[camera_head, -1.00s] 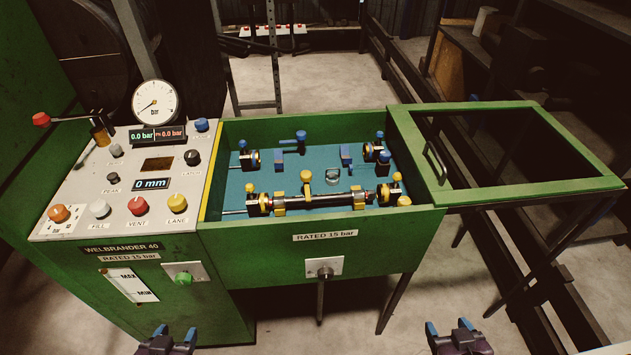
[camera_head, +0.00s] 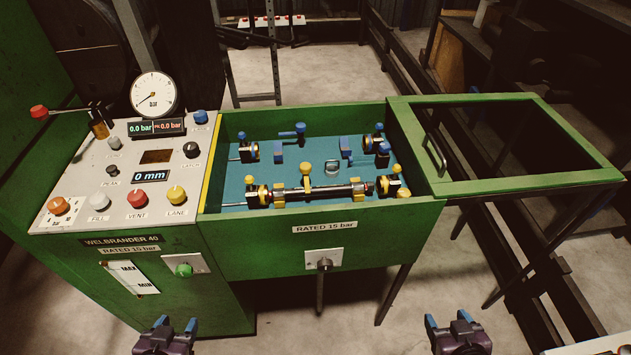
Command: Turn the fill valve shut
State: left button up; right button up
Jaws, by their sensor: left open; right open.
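The fill valve is a pale grey-white knob (camera_head: 98,202) above the "FILL" label, at the front left of the control panel (camera_head: 75,180). Its turned position is too small to tell. My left gripper (camera_head: 177,325) is open and empty at the bottom edge of the view, in front of the green cabinet, well below and to the right of the knob. My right gripper (camera_head: 447,318) is open and empty at the bottom right, below the green trough. Neither gripper touches anything.
An orange knob (camera_head: 58,206), a red vent knob (camera_head: 137,199) and a yellow lane knob (camera_head: 177,194) flank the fill knob. A red-ended lever (camera_head: 39,112) and a gauge (camera_head: 153,92) stand behind. The trough's framed lid (camera_head: 480,98) stands open at right.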

aim_at(99, 200)
jog(key=u, duration=1.35)
jog(key=j, duration=0.2)
jog(key=i, duration=0.05)
